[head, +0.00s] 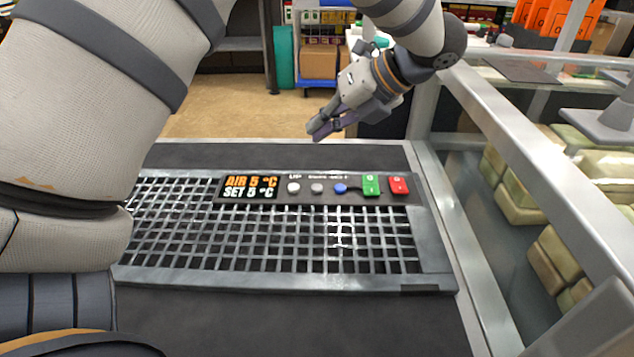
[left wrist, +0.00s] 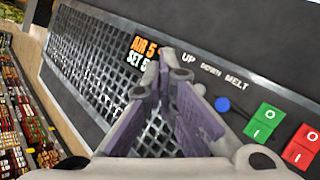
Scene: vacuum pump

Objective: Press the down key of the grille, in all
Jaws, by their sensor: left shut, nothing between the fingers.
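The grille (head: 270,245) lies flat with a dark control panel (head: 205,190) along its far side. The panel carries an orange and white display (head: 249,187) reading AIR 5 °C, SET 5 °C. To its right are a white round key (head: 293,188) near the UP label, a grey round key (head: 317,188) and a blue one (head: 340,188). My left gripper (head: 320,128) is shut and empty, above the panel's far side, apart from the keys. My right gripper is out of view.
A green switch (head: 371,185) and a red switch (head: 399,185) sit at the panel's right end. A metal-framed glass case (head: 540,180) with packages borders the right side. Open floor (head: 225,95) lies beyond the grille.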

